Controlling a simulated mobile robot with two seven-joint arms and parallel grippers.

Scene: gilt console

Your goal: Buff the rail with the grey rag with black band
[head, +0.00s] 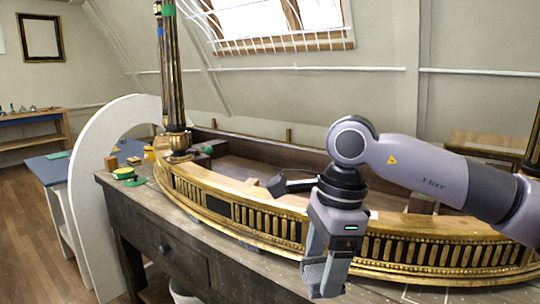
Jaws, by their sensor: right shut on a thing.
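The rail (265,221) is the curved gilt front of the console, with carved upright flutes and beaded edges. It runs across the picture from the column at left to the right edge. My right gripper (326,276) points down in front of the rail, right of the middle, and hides part of it. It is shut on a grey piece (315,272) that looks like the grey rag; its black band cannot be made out. Whether the rag touches the rail cannot be told. My left gripper is out of view.
The console stands on a dark wooden workbench (150,222) with a drawer. A gilt column (173,80) rises at its left end. Green and yellow tins (126,174) and a small wooden block (111,163) sit on the bench's left corner. A white arched panel (88,180) stands beside it.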

